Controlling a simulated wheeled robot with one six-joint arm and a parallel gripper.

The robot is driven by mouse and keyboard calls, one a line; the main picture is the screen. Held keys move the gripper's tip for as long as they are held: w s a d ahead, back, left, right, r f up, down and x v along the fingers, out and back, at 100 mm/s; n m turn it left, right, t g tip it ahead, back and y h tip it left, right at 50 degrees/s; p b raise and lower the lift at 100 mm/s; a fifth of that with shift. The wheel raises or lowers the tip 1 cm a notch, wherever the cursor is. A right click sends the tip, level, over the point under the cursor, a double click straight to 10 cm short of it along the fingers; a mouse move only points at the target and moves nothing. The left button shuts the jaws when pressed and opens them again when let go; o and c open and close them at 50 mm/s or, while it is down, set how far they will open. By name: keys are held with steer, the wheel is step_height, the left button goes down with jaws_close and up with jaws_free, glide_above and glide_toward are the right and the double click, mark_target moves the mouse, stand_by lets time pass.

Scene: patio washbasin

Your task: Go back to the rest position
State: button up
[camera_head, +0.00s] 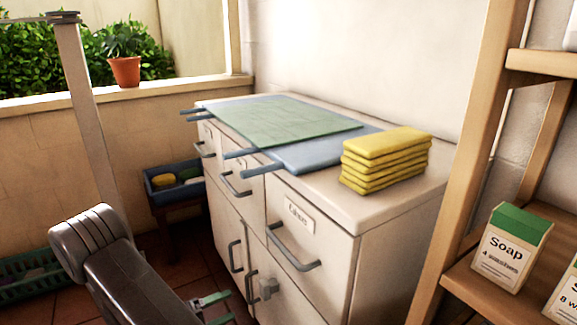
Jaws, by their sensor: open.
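My gripper (218,308) shows at the bottom of the head view, partly cut off by the lower edge. Its two greenish fingers are apart and nothing shows between them. It is low, in front of the cabinet doors and below the cabinet top. My dark arm link stands to its left and hides part of the floor.
A white cabinet (335,255) with projecting grey handles carries blue boards (316,154), a green sheet (290,122) and stacked yellow sponges (386,158). A blue bin (176,192) stands behind left. A wooden shelf (455,270) with a soap box (510,247) stands right.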

mark_target(261, 291)
steer(key=b+x, duration=0.3)
steer(key=x, duration=0.9)
steer(key=shift+w+d, duration=0.15)
steer(key=shift+d, duration=0.1)
steer(key=shift+a, duration=0.1)
